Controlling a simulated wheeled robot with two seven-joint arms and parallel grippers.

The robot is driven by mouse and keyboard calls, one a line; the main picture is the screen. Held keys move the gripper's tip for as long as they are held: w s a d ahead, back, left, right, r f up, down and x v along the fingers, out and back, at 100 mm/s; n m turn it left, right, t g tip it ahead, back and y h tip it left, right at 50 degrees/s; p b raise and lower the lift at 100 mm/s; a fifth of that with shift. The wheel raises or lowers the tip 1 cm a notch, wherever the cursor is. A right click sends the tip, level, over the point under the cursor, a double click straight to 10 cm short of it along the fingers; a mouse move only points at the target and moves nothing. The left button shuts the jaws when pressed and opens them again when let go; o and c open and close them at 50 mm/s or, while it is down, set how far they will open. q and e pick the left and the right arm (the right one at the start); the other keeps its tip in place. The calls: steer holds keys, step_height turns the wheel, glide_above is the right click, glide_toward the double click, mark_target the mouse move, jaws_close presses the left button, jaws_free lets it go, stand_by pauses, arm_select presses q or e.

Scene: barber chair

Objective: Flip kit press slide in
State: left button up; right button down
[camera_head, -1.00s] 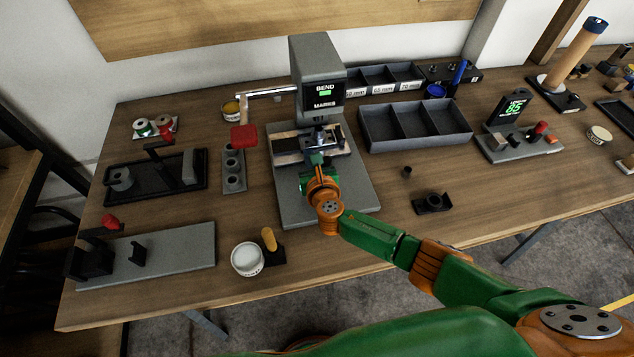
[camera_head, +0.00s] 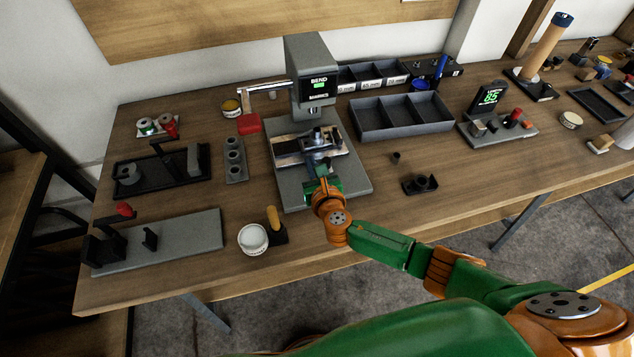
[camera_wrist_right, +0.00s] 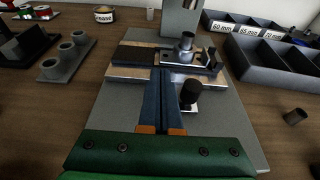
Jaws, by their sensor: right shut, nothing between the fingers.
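The press (camera_head: 319,85) stands at the back middle of the bench, with a small display, a long lever and a red pad (camera_head: 248,123) on the left. Its slide (camera_head: 308,147) lies on the grey base plate (camera_head: 354,184). In the right wrist view the slide (camera_wrist_right: 135,55) carries a metal fixture with an upright cylinder (camera_wrist_right: 186,45) and a black knob (camera_wrist_right: 191,92) at its near side. My right gripper (camera_wrist_right: 164,122) is shut and empty, its fingertips at the slide's near edge, left of the knob. I cannot tell whether they touch. My left gripper is out of view.
A grey divided tray (camera_head: 402,118) stands right of the press. A three-cup holder (camera_head: 235,160) stands left of it. A white tub (camera_head: 253,239) and a black block with an orange handle (camera_head: 274,224) sit near the front edge.

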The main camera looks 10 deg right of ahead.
steer(key=s, duration=0.2)
steer(key=s+d+p, duration=0.1)
steer(key=shift+r, duration=0.3)
steer(key=shift+v, duration=1)
steer(key=shift+s+a+r, duration=0.2)
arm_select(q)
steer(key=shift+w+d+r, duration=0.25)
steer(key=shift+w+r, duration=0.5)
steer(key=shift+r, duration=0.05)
arm_select(e)
steer(key=shift+w+f, duration=0.15)
steer(key=shift+w, duration=0.05)
